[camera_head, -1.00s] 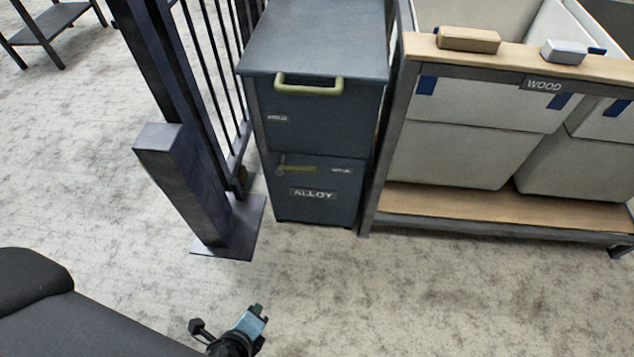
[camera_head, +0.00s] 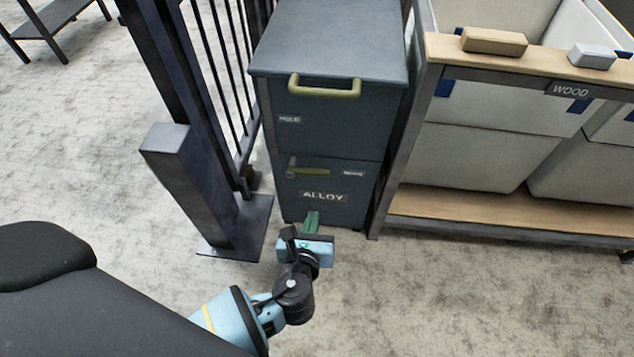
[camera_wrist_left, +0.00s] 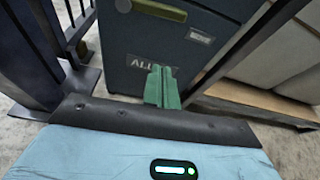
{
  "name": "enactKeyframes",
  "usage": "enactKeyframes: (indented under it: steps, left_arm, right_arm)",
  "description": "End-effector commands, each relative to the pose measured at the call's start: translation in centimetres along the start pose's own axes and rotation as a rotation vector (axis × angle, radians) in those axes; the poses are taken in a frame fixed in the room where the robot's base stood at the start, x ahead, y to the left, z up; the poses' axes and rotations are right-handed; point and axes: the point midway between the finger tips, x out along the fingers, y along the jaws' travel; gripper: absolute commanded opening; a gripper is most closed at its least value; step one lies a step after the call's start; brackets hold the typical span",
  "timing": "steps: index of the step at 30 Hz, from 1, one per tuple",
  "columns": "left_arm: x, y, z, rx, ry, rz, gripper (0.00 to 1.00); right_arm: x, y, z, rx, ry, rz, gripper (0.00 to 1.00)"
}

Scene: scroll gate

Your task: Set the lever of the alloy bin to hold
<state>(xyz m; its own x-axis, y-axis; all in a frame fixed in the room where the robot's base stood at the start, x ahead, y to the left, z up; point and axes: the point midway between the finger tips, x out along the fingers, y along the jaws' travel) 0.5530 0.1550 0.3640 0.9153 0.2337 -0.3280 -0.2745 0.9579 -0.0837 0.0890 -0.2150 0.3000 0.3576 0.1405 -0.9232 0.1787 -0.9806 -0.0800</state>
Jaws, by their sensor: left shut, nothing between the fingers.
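The alloy bin (camera_head: 330,125) is a dark blue-grey cabinet with an olive bar handle (camera_head: 325,90) on its upper front. Its lever (camera_head: 308,170) is an olive bar on the lower front, lying about level and pointing right from its pivot toward a small label. A HOLD label (camera_head: 289,119) sits above the pivot. My left gripper (camera_head: 312,218) is shut and empty, with green fingers just in front of and below the ALLOY label. In the left wrist view the fingers (camera_wrist_left: 162,88) point at the bin below the lever (camera_wrist_left: 160,10), apart from it. My right gripper is not in view.
A dark gate post and railing (camera_head: 195,190) stand close left of the bin. A wooden-topped rack (camera_head: 480,58) marked WOOD, with pale bins and two blocks on top, stands close to its right. The carpet in front is clear.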

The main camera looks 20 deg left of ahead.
Motion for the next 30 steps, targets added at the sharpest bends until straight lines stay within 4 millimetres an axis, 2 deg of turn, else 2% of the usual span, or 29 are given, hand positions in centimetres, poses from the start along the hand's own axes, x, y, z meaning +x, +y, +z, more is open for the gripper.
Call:
enactKeyframes:
  steps: [4, 8, 22, 24, 30]
  left_arm:
    - [0.5, 0.0, -0.1, -0.002, 0.0, 0.0, 0.0]
    - [1.9, 0.0, -0.2, -0.002, 0.0, 0.0, 0.0]
    - [10.5, 0.0, -0.3, -0.002, 0.0, 0.001, 0.0]
    - [9.7, 0.0, 1.1, -0.005, -0.001, -0.002, 0.0]
    - [9.0, 0.1, 3.0, -0.004, 0.0, 0.0, 0.0]
  right_arm:
    - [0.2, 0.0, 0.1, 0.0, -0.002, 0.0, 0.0]
    - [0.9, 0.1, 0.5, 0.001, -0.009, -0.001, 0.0]
    - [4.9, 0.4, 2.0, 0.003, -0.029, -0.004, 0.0]
    - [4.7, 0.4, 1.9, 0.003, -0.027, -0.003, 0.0]
    - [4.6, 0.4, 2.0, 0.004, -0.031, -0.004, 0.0]
